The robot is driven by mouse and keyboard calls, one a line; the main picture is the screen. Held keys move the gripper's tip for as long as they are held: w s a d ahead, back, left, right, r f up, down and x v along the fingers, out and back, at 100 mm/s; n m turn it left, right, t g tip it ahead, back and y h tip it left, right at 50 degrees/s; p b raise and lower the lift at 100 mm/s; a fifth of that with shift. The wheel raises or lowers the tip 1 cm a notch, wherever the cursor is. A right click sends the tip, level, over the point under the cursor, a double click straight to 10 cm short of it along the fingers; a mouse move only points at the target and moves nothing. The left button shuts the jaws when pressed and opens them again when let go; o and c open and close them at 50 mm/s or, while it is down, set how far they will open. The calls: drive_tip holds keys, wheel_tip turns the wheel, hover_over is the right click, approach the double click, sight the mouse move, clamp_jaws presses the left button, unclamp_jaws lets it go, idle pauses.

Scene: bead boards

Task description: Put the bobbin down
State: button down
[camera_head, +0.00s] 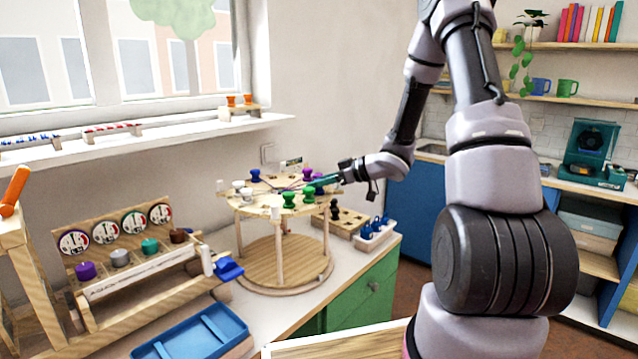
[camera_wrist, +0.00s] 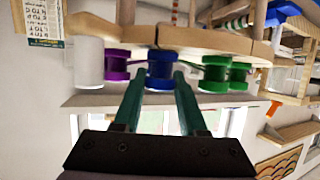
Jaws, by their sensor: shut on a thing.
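My gripper (camera_head: 318,182) reaches in from the right over the round wooden bobbin stand (camera_head: 268,206). In the wrist view my gripper (camera_wrist: 160,80) is shut on a blue bobbin (camera_wrist: 160,70), which sits between the teal fingertips. This view is upside down, and the bobbin is close to the stand's top. I cannot tell whether it touches. In the head view I cannot make out the held bobbin. A purple bobbin (camera_wrist: 117,66) and green bobbins (camera_wrist: 214,74) stand on either side. Another blue bobbin (camera_head: 256,175) stands at the stand's far left.
White bobbins (camera_head: 239,187) stand at the stand's left. A peg board (camera_head: 346,222) and a white tray of blue pieces (camera_head: 376,232) lie to the right. A labelled wooden rack (camera_head: 130,262) and blue tray (camera_head: 195,335) are at left and front.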

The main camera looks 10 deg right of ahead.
drive_tip(key=shift+f, duration=0.1)
drive_tip(key=c, duration=0.8)
unclamp_jaws()
drive_tip(key=shift+o, duration=0.2)
